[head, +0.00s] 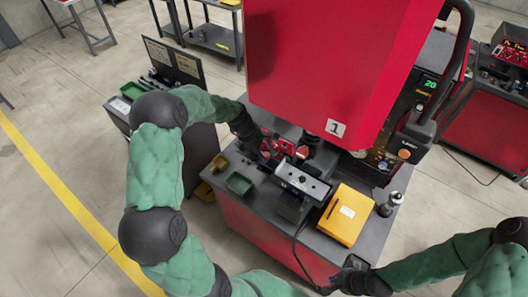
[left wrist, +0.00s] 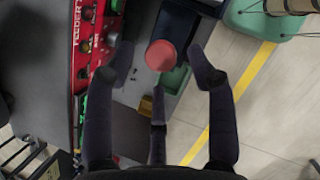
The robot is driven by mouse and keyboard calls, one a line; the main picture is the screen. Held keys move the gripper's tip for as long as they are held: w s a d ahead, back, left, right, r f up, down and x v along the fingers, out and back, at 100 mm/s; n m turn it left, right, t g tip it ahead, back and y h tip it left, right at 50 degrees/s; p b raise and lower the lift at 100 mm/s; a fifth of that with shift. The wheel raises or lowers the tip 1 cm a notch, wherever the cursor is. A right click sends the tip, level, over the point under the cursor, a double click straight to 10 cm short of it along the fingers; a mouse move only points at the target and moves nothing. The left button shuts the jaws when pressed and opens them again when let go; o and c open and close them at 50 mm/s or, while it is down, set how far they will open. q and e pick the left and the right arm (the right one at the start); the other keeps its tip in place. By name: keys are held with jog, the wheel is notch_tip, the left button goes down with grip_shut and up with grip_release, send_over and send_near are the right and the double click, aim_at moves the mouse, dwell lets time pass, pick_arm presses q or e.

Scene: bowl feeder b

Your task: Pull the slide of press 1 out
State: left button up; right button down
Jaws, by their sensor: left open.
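Press 1 is the big red machine (head: 320,60) with a white "1" plate (head: 337,128) in the head view. My left gripper (head: 268,150) is at the left side of its work area, beside small red parts (head: 285,147). In the left wrist view my left gripper (left wrist: 160,75) is open. A round red knob (left wrist: 160,55) shows between its fingers, apart from both; I cannot tell whether it belongs to the slide. The slide is not clearly visible. My right gripper (head: 352,278) is low at the bench front; its fingers are unclear.
On the bench are a green tray (head: 239,183), a small yellow tray (head: 219,163), a button box (head: 302,183), a yellow case (head: 345,215) and a dark bottle (head: 390,205). A red feeder panel (left wrist: 84,60) stands left of my fingers in the left wrist view.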

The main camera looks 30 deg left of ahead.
pick_arm(q)
jog(key=shift+x, duration=0.95)
pick_arm(e)
jog(key=shift+r, duration=0.1)
